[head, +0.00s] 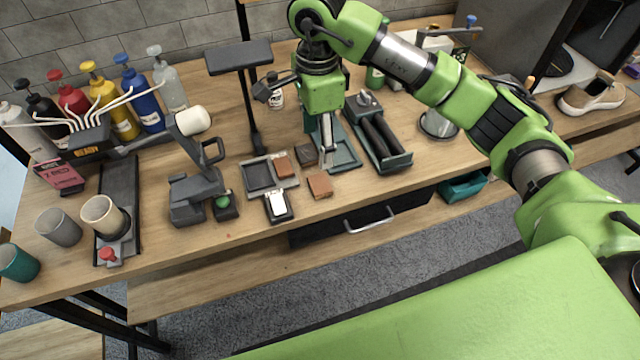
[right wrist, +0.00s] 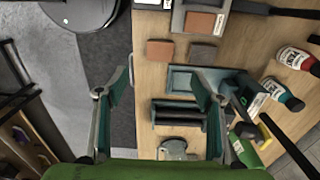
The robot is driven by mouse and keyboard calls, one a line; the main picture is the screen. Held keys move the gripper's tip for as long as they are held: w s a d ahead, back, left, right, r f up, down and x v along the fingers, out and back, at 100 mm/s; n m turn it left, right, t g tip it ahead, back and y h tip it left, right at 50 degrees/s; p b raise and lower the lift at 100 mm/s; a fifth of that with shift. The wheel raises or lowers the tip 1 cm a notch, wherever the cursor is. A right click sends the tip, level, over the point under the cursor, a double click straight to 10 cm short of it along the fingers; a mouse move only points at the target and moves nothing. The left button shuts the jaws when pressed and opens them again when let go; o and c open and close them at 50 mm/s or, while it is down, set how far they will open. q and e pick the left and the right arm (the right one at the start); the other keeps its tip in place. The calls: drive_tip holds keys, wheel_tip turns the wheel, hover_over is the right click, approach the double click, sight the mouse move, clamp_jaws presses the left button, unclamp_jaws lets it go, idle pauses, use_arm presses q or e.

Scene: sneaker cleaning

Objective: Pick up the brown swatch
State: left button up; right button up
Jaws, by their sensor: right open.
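Three small square swatches show near the table's front middle. A dark brown swatch (head: 307,154) lies on the wood just right of a grey tray (head: 246,179); it also shows in the right wrist view (right wrist: 203,53). A lighter orange-brown swatch (head: 320,185) lies nearer the front edge, also in the right wrist view (right wrist: 160,50). A reddish-brown swatch (head: 283,166) sits in the grey tray. My right gripper (head: 327,148) points down just right of the dark brown swatch. In the right wrist view its fingers (right wrist: 163,84) are spread with nothing between them. My left gripper is not in view.
A teal tray (head: 347,161) and a holder with dark rollers (head: 405,160) stand right of the swatches. A small black dish with a white block (head: 277,204) lies in front. A dark stand (head: 254,146) rises behind the grey tray. Bottles and cups fill the left.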

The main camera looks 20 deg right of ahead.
drive_tip(key=p, duration=0.2)
hover_over(317, 184)
wheel_tip(317, 184, down, 8)
drive_tip(key=shift+s+d+f, duration=0.1)
drive_tip(key=shift+s, duration=0.05)
drive_tip(key=shift+f, duration=0.45)
wheel_tip(317, 184, down, 4)
drive_tip(key=shift+r+p, duration=0.2)
drive_tip(key=shift+p, duration=0.85)
drive_tip(key=shift+f, duration=0.45)
drive_tip(key=shift+c, duration=0.3)
drive_tip(key=c, duration=1)
